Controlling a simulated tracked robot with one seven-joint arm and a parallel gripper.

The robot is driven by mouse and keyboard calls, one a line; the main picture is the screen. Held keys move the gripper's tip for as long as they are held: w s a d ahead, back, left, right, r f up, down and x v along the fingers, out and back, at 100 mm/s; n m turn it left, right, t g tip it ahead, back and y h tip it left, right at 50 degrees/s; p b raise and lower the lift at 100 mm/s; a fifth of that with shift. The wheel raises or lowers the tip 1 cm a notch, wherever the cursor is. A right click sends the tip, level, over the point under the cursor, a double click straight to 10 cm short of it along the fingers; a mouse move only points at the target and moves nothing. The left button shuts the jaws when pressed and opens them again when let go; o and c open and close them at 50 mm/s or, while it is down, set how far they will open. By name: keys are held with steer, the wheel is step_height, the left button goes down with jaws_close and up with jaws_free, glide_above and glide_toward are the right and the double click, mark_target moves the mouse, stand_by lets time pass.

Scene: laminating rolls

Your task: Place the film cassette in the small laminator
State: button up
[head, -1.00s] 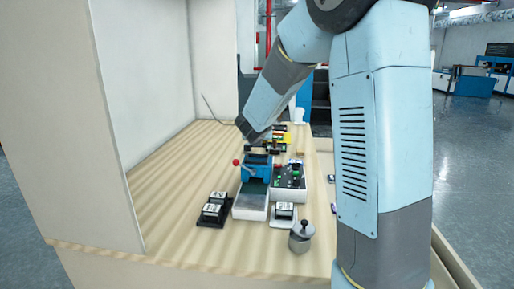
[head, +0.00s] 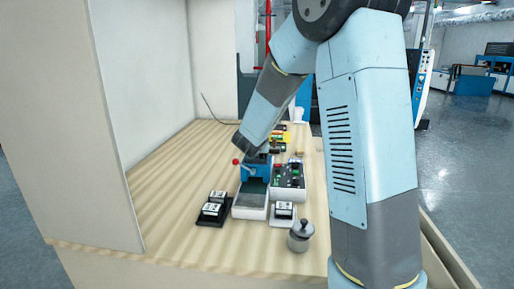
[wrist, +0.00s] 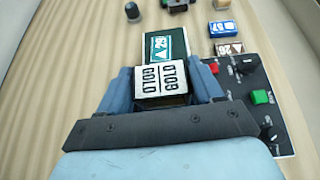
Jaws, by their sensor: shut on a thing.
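In the head view my wrist comes down right over the back of the laminator. The cassette is hidden there by my arm. How deep it sits in the laminator cannot be told.
A control panel (wrist: 262,98) with knobs and a green button stands close to the right. Labelled blocks sit on a black stand (head: 201,220) at left and a white stand (head: 275,223) at right. A metal pot (head: 300,236) stands in front. The bench at left is clear.

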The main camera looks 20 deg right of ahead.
steer(key=shift+f, duration=0.25)
steer(key=o, duration=1.1)
steer(key=shift+r, duration=0.1)
